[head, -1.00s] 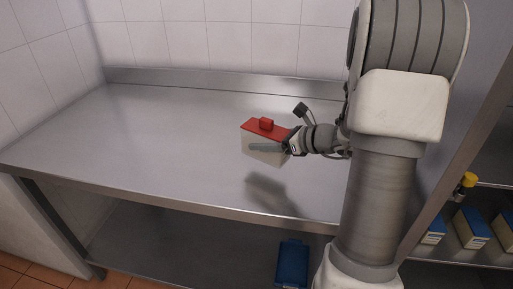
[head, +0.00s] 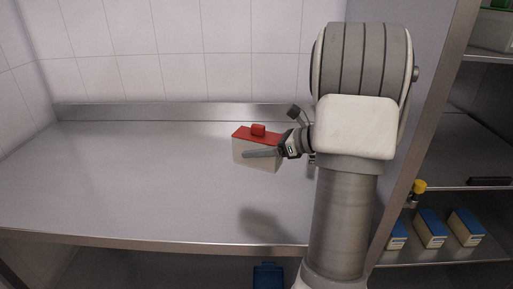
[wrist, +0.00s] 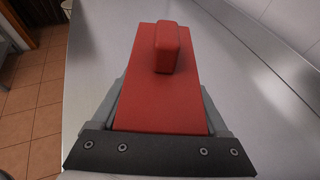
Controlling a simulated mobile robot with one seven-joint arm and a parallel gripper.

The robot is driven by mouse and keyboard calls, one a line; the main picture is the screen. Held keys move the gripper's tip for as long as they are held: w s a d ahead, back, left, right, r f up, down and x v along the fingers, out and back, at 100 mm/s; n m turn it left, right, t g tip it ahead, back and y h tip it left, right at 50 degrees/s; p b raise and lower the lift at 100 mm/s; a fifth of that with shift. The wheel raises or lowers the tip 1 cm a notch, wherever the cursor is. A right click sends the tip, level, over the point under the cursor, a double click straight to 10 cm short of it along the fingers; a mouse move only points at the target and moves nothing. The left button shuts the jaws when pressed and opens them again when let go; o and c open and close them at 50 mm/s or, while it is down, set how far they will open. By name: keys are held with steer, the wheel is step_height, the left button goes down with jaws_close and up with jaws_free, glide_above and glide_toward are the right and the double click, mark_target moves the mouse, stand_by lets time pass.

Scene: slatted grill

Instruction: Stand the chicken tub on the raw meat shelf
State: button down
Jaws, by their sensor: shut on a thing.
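A tub with a red lid and pale, translucent sides (head: 256,155) is held above the steel table. Its red lid with a raised red knob fills the middle of the wrist view (wrist: 160,90). My gripper (head: 262,153) is shut on the tub, with a finger along its side. The tub looks upright, and its shadow falls on the table below it. No label naming the contents is readable. To the right is an open shelf unit (head: 470,187); I cannot tell which of its levels is the raw meat shelf.
The steel table (head: 120,190) is otherwise bare. Several blue-topped boxes (head: 430,228) stand on a lower shelf at right. A dark flat object (head: 489,181) lies on the shelf above, near a yellow-topped item (head: 419,187). A blue container (head: 268,275) is under the table.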

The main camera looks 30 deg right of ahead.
mark_target(264, 129)
steer(key=shift+r+p, duration=2.15)
steer(key=shift+r, duration=0.5)
steer(key=shift+f, duration=0.1)
